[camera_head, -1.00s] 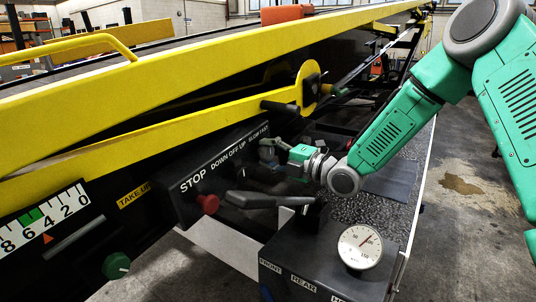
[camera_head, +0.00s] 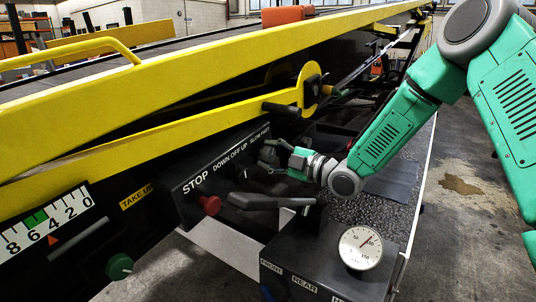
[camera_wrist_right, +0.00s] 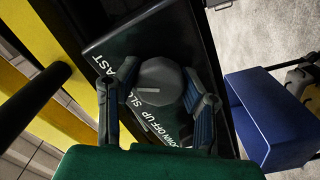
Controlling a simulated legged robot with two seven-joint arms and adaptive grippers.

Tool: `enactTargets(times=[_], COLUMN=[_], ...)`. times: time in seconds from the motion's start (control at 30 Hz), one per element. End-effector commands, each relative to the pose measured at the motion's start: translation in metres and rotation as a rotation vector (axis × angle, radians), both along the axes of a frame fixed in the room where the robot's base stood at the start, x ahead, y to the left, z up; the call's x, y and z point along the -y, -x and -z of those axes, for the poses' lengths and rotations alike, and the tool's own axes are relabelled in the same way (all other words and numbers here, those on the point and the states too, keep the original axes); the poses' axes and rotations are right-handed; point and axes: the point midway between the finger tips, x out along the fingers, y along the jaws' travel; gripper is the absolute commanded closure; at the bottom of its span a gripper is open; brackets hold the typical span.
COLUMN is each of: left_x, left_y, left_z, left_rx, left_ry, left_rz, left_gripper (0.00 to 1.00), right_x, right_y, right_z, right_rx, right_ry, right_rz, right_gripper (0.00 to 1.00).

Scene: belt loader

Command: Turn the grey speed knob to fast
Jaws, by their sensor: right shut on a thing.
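The grey speed knob (camera_wrist_right: 162,84) is a faceted round knob with a pale pointer line, on the dark control panel (camera_head: 192,200) by the "SLOW FAST" label. In the right wrist view the pointer line lies slanted; I cannot tell which word it marks. My right gripper (camera_wrist_right: 160,98) is shut on the knob, one finger on each side. In the head view my right gripper (camera_head: 272,156) reaches the panel's right end and hides most of the knob. My left gripper is not in view.
A red stop button (camera_head: 210,205) and a dark lever (camera_head: 270,201) stand near the arm. A box with a round gauge (camera_head: 361,247) is in front. The yellow rail (camera_head: 180,75) runs above. A blue bin-like thing (camera_wrist_right: 268,115) lies right in the wrist view.

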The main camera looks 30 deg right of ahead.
Motion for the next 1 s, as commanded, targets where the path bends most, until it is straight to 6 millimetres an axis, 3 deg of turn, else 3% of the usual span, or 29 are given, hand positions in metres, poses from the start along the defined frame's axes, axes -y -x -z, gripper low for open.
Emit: enactTargets(times=[1.0], left_x=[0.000], left_y=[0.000], left_z=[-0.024], left_rx=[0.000], left_ry=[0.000], left_rz=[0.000], left_gripper=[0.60], right_x=[0.000], right_y=[0.003], right_z=[0.007], right_rx=[-0.359], right_ry=[-0.830], right_rz=[0.004], right_gripper=[0.93])
